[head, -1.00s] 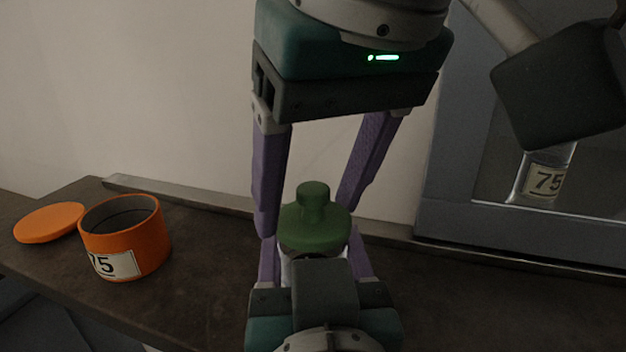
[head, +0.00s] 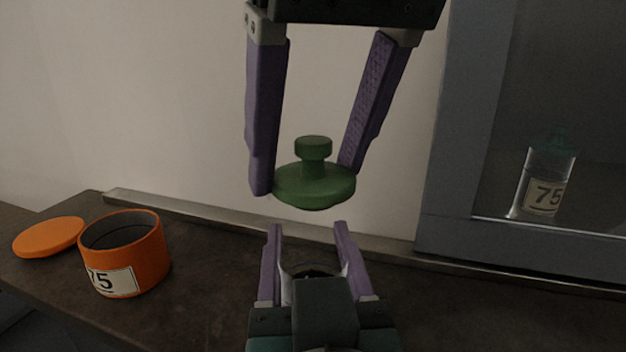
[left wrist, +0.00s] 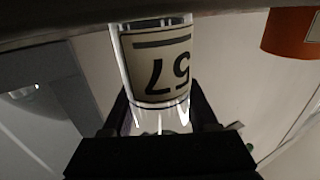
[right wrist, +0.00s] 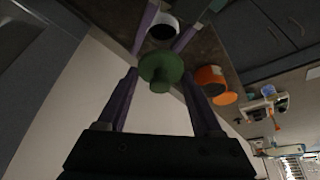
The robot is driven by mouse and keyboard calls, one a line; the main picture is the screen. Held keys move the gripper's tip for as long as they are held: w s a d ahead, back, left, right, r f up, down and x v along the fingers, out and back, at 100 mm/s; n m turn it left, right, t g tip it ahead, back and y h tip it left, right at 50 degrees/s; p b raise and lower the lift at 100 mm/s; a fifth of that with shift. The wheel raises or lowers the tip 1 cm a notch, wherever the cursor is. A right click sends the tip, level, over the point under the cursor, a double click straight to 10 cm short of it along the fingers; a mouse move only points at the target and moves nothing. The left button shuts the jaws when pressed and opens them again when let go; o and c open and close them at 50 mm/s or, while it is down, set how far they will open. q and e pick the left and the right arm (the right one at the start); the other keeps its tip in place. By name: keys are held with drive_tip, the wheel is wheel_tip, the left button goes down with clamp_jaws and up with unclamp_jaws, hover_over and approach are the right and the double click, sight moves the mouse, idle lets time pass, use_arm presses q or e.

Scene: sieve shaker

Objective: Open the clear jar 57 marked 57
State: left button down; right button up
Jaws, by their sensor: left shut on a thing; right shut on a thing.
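The clear jar 57 shows in the left wrist view (left wrist: 157,62) with its "57" label upside down. Its open mouth (head: 312,270) shows in the head view, dark inside. My left gripper (head: 308,262) is shut around the jar's body from both sides. The green lid (head: 314,186) with its knob is in the air above the jar, apart from it. My right gripper (head: 306,178) is shut on the lid's rim. The lid also shows in the right wrist view (right wrist: 160,68), between the purple fingers.
An open orange jar (head: 135,262) marked 75 stands at the left of the dark bench (head: 205,300), its orange lid (head: 48,237) beside it. A clear jar (head: 545,182) marked 75 stands in the grey cabinet (head: 440,228) at right.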

use_arm(q)
drive_tip(key=shift+c, duration=0.5)
unclamp_jaws()
